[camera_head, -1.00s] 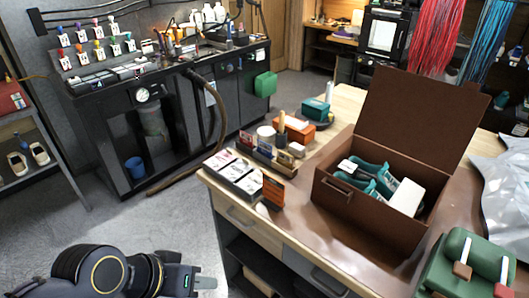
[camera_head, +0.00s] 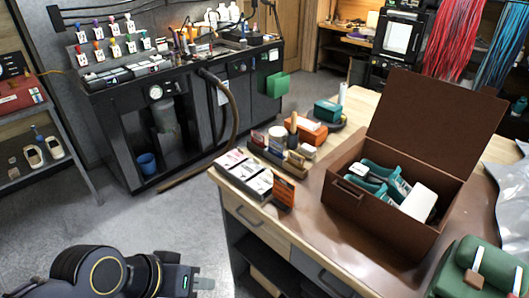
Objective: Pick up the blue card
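A small card with blue on it (camera_head: 276,145) appears to stand in a dark organiser tray (camera_head: 264,158) on the wooden workbench, between a dark red card (camera_head: 257,138) and a brownish-orange card (camera_head: 295,159). It is small, and its lower part is hidden by the tray. My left gripper (camera_head: 204,283) is low in the view, over the floor left of the workbench and well away from the cards. Its fingertips point right, seen side-on, so the gap between them is unclear. Nothing shows held in it. My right gripper is not in view.
An orange card (camera_head: 284,192) stands near the workbench's front left corner, beside a box of printed cards (camera_head: 244,173). An open brown box (camera_head: 390,208) with its lid raised stands to the right. A green case (camera_head: 470,262) lies at the lower right.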

